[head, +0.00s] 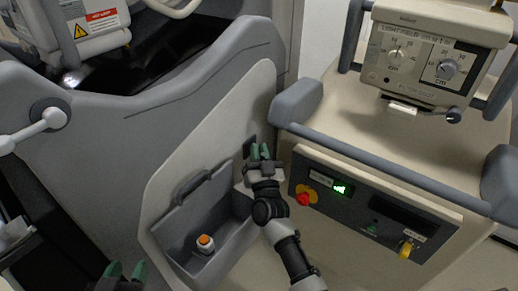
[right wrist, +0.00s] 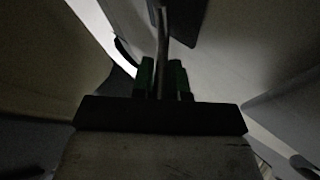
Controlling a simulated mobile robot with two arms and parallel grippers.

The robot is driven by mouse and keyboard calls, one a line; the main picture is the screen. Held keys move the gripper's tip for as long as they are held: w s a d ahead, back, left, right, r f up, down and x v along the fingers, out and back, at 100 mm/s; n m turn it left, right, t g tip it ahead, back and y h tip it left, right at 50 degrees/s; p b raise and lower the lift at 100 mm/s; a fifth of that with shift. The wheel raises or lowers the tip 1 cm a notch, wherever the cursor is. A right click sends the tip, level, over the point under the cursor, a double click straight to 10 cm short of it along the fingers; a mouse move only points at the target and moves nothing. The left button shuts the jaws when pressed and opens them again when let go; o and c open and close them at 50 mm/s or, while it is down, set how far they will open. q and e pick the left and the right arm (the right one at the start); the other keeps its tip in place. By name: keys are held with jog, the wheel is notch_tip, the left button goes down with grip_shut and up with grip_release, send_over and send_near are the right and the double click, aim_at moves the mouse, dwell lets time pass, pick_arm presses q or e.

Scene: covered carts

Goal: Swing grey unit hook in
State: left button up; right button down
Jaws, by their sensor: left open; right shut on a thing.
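The grey unit (head: 100,140) fills the left of the head view, with a pale side panel facing the beige cart. My right gripper (head: 260,152) reaches up to this panel, its green fingertips beside a small dark part. In the right wrist view, my right gripper (right wrist: 161,80) is shut on a thin grey bar, the hook (right wrist: 162,38), which stands up between the green fingers. The hook's far end and mounting are not clear. My left gripper (head: 126,272) is at the bottom edge of the head view, its green fingertips apart and empty.
An open grey bin (head: 212,262) holding an orange-topped bottle (head: 205,243) is left of my right arm. The beige cart (head: 330,120) has a grey rail (head: 370,165), a red knob (head: 303,199) and a yellow key-like part (head: 406,249) close on the right.

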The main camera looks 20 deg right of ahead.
jog(key=shift+a, duration=0.1)
jog(key=c, duration=1.2)
grip_release()
jog(key=shift+o, duration=0.2)
